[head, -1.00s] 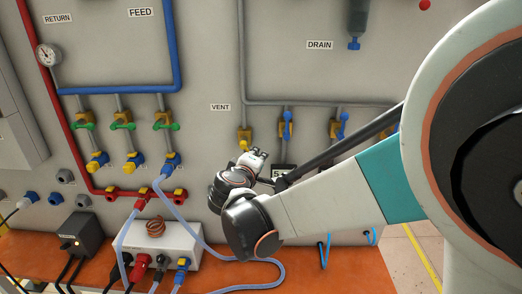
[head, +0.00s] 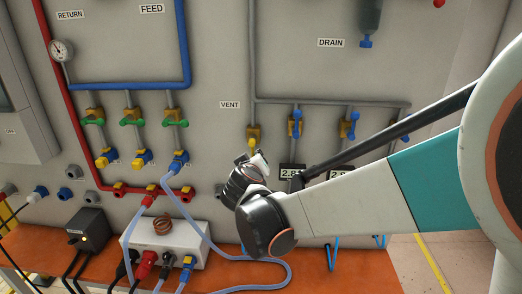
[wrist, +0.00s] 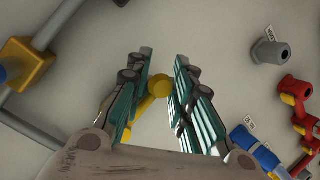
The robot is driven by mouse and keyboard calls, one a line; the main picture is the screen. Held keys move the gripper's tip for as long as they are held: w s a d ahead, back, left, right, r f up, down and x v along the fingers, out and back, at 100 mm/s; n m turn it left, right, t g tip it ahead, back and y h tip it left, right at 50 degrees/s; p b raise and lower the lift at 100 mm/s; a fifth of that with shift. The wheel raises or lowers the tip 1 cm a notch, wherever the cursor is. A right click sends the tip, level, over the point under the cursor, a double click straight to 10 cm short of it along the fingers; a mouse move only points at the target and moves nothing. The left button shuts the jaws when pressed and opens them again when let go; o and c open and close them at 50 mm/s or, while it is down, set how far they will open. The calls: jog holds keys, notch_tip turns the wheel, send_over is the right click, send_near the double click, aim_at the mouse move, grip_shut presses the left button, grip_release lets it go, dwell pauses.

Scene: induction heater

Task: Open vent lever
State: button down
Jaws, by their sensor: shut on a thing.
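The vent lever (head: 253,131) is a small yellow valve piece on the grey pipe just below and right of the VENT label (head: 230,105). My gripper (head: 257,157) is at its lower end and partly hides it in the head view. In the wrist view a yellow round-ended part of the lever (wrist: 158,84) sits between the two teal-padded fingers of my gripper (wrist: 164,92). The gripper is shut on it. The lever's exact angle is hard to tell.
Blue-handled valves (head: 295,125) stand to the right along the same pipe, above digital displays (head: 292,172). Green-handled valves (head: 133,122) are to the left. An orange bench (head: 320,270) below carries a white box (head: 175,240) and hoses.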

jog(key=shift+w+a+r, duration=0.1)
jog(key=shift+a+r, duration=0.15)
jog(key=c, duration=1.3)
grip_release()
jog(key=shift+a, duration=0.1)
jog(key=shift+f, duration=0.1)
jog(key=shift+d, duration=0.2)
